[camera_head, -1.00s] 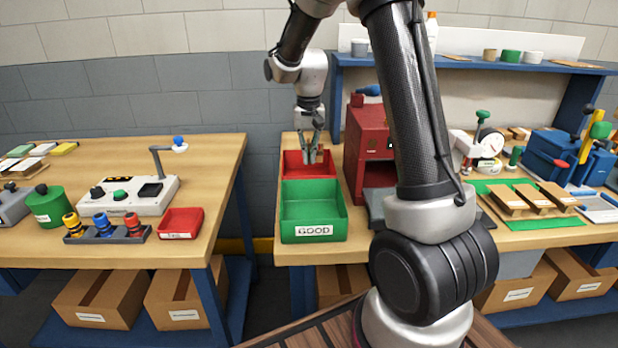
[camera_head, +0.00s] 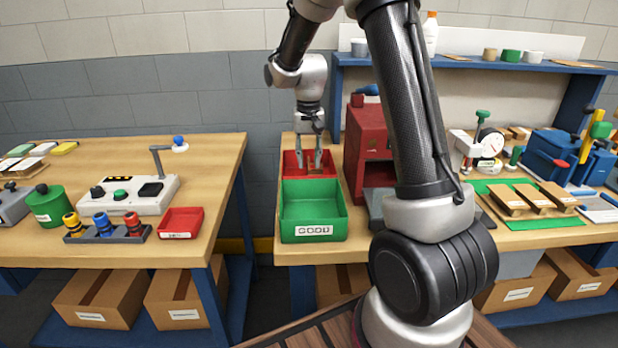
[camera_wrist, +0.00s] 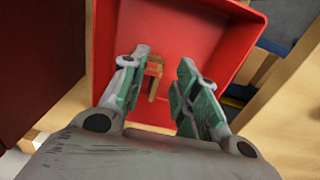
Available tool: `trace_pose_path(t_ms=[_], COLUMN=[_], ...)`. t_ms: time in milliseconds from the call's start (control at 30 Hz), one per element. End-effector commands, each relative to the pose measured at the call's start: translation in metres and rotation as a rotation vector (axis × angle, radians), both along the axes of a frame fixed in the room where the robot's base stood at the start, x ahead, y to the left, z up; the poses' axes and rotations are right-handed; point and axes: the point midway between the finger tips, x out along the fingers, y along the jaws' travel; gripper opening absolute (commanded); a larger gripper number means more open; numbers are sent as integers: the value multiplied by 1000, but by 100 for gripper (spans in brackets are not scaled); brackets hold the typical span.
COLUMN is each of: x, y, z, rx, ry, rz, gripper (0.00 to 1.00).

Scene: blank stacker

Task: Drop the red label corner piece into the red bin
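The red bin (camera_head: 290,158) stands behind the green bin on the middle bench; it also fills much of the wrist view (camera_wrist: 215,30). My gripper (camera_head: 308,160) points down over the red bin, its fingers reaching to about rim level. In the wrist view my gripper (camera_wrist: 164,60) is open, its green-padded fingers spread apart. A small brown-orange, L-shaped piece (camera_wrist: 154,74) shows between the fingers, nearer the left one, against the red floor. I cannot tell whether it rests on the floor or touches that finger. No red label is readable on it.
The green bin (camera_head: 313,230) marked GOOD stands in front of the red bin. A red machine (camera_head: 368,140) stands close on the right. A smaller red tray (camera_head: 181,222) sits on the left bench. A gap separates the benches.

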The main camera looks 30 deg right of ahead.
Motion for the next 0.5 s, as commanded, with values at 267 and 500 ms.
trace_pose_path(t_ms=[267,500], x=[2,1], y=[0,0], z=[52,99], rx=[0,0], ry=[-8,-4], rz=[0,0], gripper=[30,30])
